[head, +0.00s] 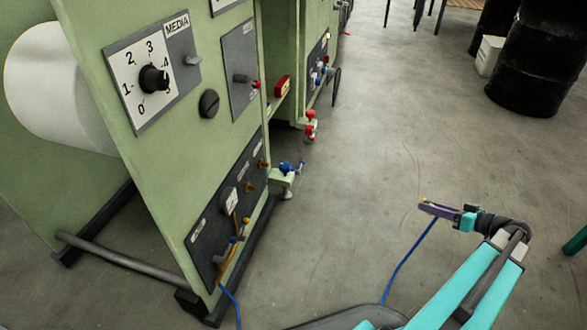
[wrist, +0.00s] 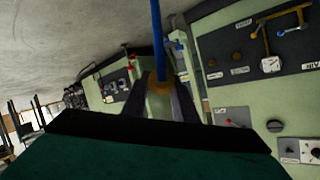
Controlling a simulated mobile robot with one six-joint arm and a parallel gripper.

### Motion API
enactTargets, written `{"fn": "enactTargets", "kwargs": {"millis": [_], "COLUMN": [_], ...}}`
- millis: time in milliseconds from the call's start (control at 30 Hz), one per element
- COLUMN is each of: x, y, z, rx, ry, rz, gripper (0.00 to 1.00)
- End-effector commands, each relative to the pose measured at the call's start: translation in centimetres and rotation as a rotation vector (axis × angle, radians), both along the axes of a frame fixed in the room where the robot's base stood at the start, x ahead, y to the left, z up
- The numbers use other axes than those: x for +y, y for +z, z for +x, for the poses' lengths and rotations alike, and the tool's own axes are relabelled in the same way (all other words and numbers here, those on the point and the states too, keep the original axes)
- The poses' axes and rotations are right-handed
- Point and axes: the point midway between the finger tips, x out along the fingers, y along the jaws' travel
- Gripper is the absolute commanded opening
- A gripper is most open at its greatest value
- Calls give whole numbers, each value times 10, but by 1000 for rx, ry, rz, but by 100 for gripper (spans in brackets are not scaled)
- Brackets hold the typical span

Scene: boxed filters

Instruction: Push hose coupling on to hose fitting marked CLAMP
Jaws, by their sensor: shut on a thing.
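My gripper (head: 432,207) is at the right in the head view, over open floor and well away from the panels. It is shut on the hose coupling, a brass-coloured piece (wrist: 158,84) between the fingers (wrist: 158,102) in the wrist view. A blue hose (head: 408,259) hangs from it in the head view; it also shows in the wrist view (wrist: 157,35). The lower dark panel (head: 205,232) of the green machine carries brass fittings, including one at its middle (head: 249,187). Its small labels are too small to read, so I cannot tell which is marked CLAMP.
The green machine (head: 185,165) fills the left, with a MEDIA dial (head: 154,79) above. Blue and red valves (head: 286,168) jut out beyond the lower panel. Black drums (head: 538,60) stand at the back right. The floor between my gripper and the machine is clear except for the hose.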

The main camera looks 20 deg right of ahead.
Motion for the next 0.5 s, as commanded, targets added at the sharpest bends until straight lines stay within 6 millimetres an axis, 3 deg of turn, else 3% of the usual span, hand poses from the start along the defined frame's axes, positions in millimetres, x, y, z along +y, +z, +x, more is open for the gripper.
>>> {"fn": "enactTargets", "kwargs": {"millis": [500], "x": [106], "y": [59], "z": [109], "rx": [15], "ry": [154], "rz": [-12], "gripper": [1]}}
